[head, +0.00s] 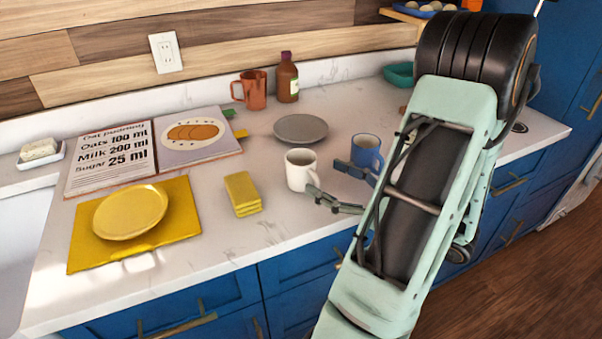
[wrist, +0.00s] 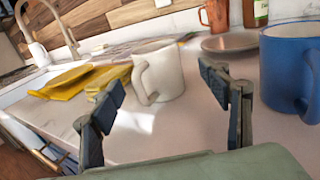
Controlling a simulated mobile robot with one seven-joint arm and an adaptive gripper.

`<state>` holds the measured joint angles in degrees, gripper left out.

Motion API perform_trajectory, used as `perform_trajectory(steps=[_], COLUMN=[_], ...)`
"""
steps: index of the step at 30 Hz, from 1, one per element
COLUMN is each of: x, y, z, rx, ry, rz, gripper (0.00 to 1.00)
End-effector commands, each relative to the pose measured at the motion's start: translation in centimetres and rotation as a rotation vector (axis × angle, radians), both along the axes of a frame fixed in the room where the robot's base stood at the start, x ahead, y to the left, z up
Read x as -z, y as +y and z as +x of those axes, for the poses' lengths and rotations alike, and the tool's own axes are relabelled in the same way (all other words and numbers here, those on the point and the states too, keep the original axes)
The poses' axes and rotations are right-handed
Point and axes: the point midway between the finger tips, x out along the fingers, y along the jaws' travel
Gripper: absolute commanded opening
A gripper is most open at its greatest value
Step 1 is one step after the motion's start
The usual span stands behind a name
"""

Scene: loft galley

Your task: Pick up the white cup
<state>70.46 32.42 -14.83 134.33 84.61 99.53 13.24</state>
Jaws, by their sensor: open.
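The white cup (head: 300,170) stands upright on the marble counter near its front edge. In the wrist view the white cup (wrist: 160,72) is ahead of my gripper, with its handle turned toward the left front. My gripper (head: 345,185) is open and empty, just right of the cup in the head view. In the wrist view the two fingers (wrist: 168,95) are spread apart, and the cup lies beyond the gap between them. I see no contact with the cup.
A blue mug (head: 366,152) stands close to the right finger. A grey plate (head: 300,128) lies behind the cup. A yellow sponge stack (head: 242,193) is to its left, and a yellow plate (head: 130,212) lies farther left. A copper mug (head: 252,90) and brown bottle (head: 287,80) stand behind.

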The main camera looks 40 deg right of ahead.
Motion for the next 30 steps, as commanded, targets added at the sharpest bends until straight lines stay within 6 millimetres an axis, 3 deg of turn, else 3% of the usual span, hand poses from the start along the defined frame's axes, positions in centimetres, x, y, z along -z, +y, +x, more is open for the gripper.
perform_trajectory(steps=[16,25,30], x=[-0.8,-0.8,-0.8], y=[1.9,2.0,2.0], z=[6.0,6.7,6.7], rx=[-0.004,-0.001,-0.001], ry=[0.001,0.001,0.001], rz=[-0.001,-0.002,-0.002], gripper=[0.7,0.7,0.53])
